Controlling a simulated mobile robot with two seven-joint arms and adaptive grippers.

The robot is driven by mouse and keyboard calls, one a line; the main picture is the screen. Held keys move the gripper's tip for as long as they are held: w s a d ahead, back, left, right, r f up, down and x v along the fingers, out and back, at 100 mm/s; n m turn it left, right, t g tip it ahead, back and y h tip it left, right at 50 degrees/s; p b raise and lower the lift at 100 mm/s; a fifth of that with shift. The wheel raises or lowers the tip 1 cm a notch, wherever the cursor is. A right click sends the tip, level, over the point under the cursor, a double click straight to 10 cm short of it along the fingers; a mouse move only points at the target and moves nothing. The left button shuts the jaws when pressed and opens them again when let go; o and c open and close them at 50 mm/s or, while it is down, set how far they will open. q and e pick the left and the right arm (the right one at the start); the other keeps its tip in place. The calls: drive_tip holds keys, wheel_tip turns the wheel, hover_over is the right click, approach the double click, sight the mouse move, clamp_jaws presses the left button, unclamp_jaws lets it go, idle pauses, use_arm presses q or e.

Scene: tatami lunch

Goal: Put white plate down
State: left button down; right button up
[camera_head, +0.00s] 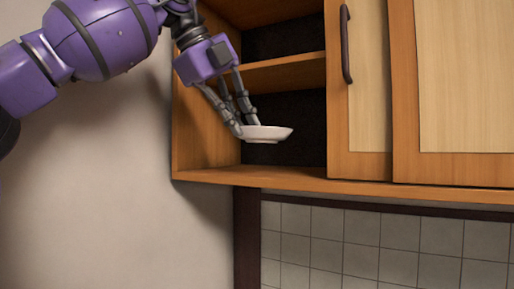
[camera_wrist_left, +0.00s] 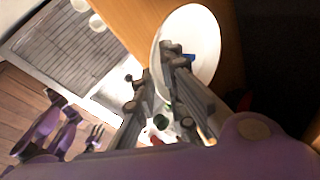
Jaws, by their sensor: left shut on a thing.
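The white plate (camera_head: 270,132) is a shallow round dish held about level in front of the lower opening of the wall cabinet. My left gripper (camera_head: 246,130) is shut on the plate's left rim, with its fingers reaching down from above. In the left wrist view the plate (camera_wrist_left: 204,42) shows as a large white disc, with the gripper (camera_wrist_left: 160,68) at its edge, one finger over its face. The plate appears just above the cabinet's bottom board (camera_head: 255,176), and I cannot tell whether they touch. My right gripper cannot be made out.
The open cabinet (camera_head: 183,130) has a middle shelf (camera_head: 285,72) above the plate and a side wall at left. A wooden door (camera_head: 366,85) with a dark handle (camera_head: 346,45) bounds the opening at right. Tiles (camera_head: 365,235) lie below.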

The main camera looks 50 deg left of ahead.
use_arm(q)
drive_tip(key=w, duration=0.2)
drive_tip(key=w+a, duration=0.1)
drive_tip(key=w, duration=0.1)
drive_tip(key=w+p, duration=0.1)
drive_tip(key=shift+w+a, duration=0.7)
drive_tip(key=shift+w, duration=0.65)
drive_tip(key=shift+a+f, duration=0.1)
drive_tip(key=shift+f, duration=1.7)
drive_tip(key=f, duration=0.1)
drive_tip(key=f+p, duration=0.1)
drive_tip(key=f, duration=0.1)
drive_tip(key=shift+w, duration=0.2)
drive_tip(key=shift+w+a+f, duration=0.1)
drive_tip(key=shift+w+f, duration=0.05)
drive_tip(key=shift+w, duration=0.05)
drive_tip(key=c, duration=1.8)
unclamp_jaws()
drive_tip(key=shift+f, duration=0.1)
use_arm(e)
wheel_tip(320, 180, up, 2)
drive_tip(key=shift+w+a+r, duration=0.15)
use_arm(q)
drive_tip(key=v, duration=1.2)
use_arm(e)
drive_tip(key=shift+w+r, duration=0.15)
drive_tip(key=shift+r, duration=0.05)
